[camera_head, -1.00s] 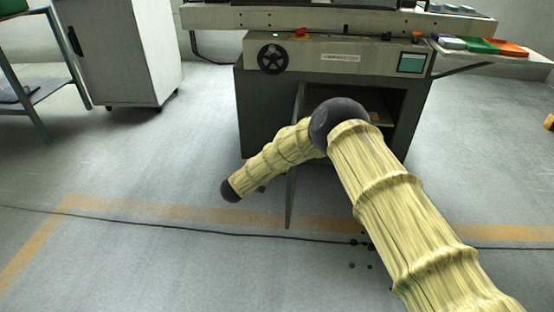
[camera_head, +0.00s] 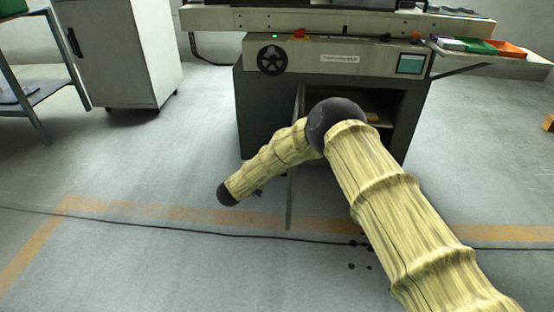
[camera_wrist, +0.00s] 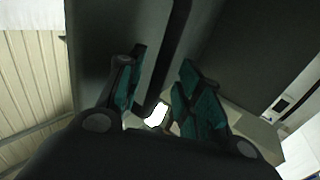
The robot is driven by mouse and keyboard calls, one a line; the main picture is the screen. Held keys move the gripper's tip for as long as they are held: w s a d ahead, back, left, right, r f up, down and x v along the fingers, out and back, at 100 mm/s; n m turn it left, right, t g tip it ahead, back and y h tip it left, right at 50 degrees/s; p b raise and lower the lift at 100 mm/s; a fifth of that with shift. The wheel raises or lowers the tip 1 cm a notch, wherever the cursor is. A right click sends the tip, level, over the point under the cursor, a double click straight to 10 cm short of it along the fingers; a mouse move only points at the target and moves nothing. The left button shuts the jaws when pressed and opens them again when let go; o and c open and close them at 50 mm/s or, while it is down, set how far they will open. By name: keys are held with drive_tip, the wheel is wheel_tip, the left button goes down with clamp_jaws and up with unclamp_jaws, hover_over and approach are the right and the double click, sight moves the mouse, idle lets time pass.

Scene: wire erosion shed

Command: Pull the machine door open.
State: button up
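The machine door (camera_head: 291,205) hangs open below the control panel and is seen almost edge-on in the head view. The dark cabinet interior (camera_head: 388,138) shows to its right, partly hidden by my arm. In the head view my gripper is mostly hidden by my arm, near the door's left side. In the wrist view my gripper (camera_wrist: 164,62) has its two green-padded fingers apart. The left finger overlaps the panel; firm contact cannot be told.
The machine body (camera_head: 252,118) carries a handwheel (camera_head: 272,59) and a small screen (camera_head: 411,63). A side shelf with coloured trays (camera_head: 478,46) sticks out at right. A white cabinet (camera_head: 130,50) and a rack (camera_head: 28,75) stand at left. The floor before the door is mostly clear.

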drive_tip(key=v, duration=1)
drive_tip(key=shift+s, duration=0.25)
drive_tip(key=shift+a, duration=0.2)
